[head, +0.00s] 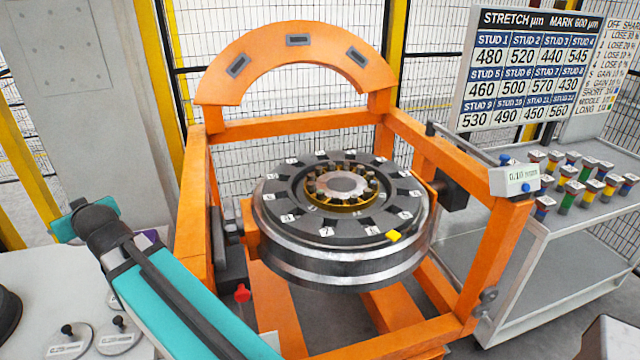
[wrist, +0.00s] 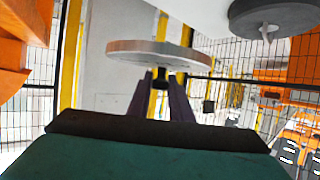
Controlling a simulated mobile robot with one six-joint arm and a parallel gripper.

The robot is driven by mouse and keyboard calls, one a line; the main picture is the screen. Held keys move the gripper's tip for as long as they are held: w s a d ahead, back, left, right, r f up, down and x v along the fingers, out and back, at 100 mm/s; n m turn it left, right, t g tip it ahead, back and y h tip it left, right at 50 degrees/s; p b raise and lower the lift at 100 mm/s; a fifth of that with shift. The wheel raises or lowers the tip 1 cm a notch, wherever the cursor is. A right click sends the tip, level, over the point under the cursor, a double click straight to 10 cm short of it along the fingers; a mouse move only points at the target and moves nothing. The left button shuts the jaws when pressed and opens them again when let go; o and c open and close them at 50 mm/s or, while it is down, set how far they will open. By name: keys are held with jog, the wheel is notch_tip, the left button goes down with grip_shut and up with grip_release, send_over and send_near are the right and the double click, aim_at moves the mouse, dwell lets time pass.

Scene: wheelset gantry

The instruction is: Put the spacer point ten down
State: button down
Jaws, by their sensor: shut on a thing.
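In the wrist view my gripper (wrist: 161,78) is shut on the knob of a flat round metal spacer (wrist: 158,52). No label shows on its visible side, so I cannot read its size. This view looks upside down, with the white table top (wrist: 195,14) at the top; I cannot tell if the spacer touches it. In the head view my teal arm reaches to the left table, and the held spacer is hidden behind it. Only a bit of purple gripper (head: 149,237) shows there.
Two labelled knobbed spacers (head: 68,340) (head: 117,337) lie on the left table, near a dark round piece (head: 8,310). The orange gantry (head: 190,255) holds the wheelset (head: 345,265). A small display (head: 522,179) reads 0.10 mm. A trolley (head: 580,250) with coloured studs stands right.

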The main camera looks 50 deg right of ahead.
aim_at(345, 181)
jog(key=s+d+f+m+g+h, duration=0.1)
jog(key=s+d+m+h, duration=0.2)
jog(key=d, duration=0.5)
jog(key=s+d+f+m+g+h, duration=0.2)
jog(key=s+d+m+h, duration=0.1)
jog(key=d, duration=0.6)
jog(key=s+d+f+m+g+h, duration=0.2)
jog(key=s+d+m+h, duration=0.2)
jog(key=d, duration=0.4)
jog(key=shift+d+f+b, duration=0.1)
jog(key=shift+d+b, duration=0.2)
jog(key=shift+d, duration=0.1)
jog(key=s+d+m+g+h, duration=0.1)
jog(key=s+d+g, duration=0.1)
jog(key=s+d, duration=0.2)
jog(key=s+d+m+g+h, duration=0.1)
jog(key=s+d+m+g, duration=0.1)
jog(key=s+d, duration=0.3)
jog(key=s+d+m+g+h, duration=0.1)
jog(key=s+d, duration=0.3)
jog(key=d, duration=0.5)
jog(key=shift+s+m+g+b, duration=0.15)
jog(key=shift+m+g+b, duration=0.3)
jog(key=shift+m, duration=0.25)
jog(key=s+d+m+g, duration=0.4)
jog(key=s+d, duration=0.7)
jog(key=s, duration=0.3)
jog(key=shift+s+r+g+b, duration=0.25)
jog(key=shift+r+g+b, duration=0.05)
jog(key=shift+g, duration=0.25)
